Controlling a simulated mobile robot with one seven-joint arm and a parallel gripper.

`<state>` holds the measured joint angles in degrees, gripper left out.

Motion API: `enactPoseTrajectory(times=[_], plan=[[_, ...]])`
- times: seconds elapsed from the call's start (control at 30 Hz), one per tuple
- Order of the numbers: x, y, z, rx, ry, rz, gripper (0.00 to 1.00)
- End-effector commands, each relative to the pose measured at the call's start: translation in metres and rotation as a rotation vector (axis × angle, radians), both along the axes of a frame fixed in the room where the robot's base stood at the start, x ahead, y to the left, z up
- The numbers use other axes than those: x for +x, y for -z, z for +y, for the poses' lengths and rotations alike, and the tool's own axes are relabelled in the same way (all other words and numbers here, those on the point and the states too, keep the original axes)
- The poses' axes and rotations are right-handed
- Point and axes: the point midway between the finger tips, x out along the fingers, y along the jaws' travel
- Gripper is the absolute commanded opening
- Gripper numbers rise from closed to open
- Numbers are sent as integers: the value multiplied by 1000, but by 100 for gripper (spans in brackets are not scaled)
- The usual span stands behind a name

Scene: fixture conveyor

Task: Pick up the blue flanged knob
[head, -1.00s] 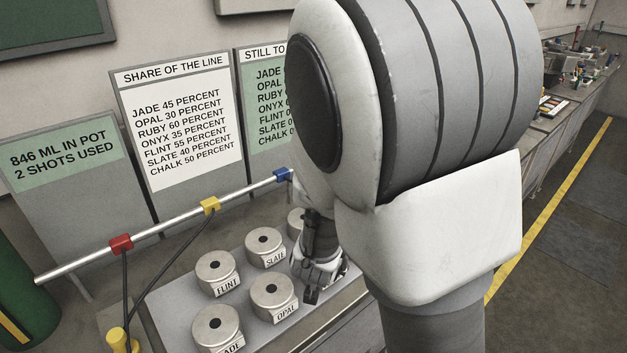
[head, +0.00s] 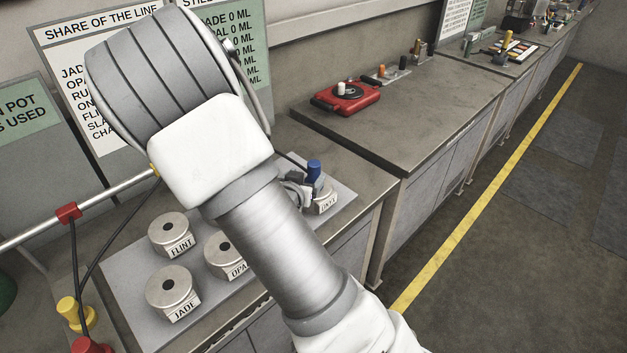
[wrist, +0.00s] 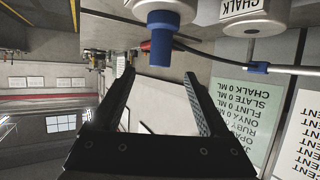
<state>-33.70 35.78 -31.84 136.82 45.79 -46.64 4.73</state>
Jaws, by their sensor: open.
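The blue flanged knob (head: 314,171) stands upright at the right end of the grey plate, by the canister labelled ONYX (head: 326,204). In the wrist view the knob (wrist: 160,22) shows large at the top centre, with a wide blue flange and a narrower stem. My gripper (wrist: 158,76) is open and empty. Its two fingers point towards the knob, and the stem's end appears just past the fingertips, in line with the gap. In the head view my arm hides most of the gripper (head: 297,188), which is just left of the knob.
Canisters labelled JADE (head: 173,291), FLINT (head: 170,234) and OPAL (head: 226,255) stand on the plate. A red device (head: 346,97) sits on the bench to the right.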

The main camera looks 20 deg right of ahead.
Motion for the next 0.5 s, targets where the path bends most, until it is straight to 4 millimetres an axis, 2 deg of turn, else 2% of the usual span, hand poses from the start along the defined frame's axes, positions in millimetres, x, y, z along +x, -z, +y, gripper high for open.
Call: enactPoseTrajectory(times=[0.2, 0.5], plan=[[31, 17, -26, 0, 2, 1, 78], [48, 24, -40, 1, 0, 1, 78]])
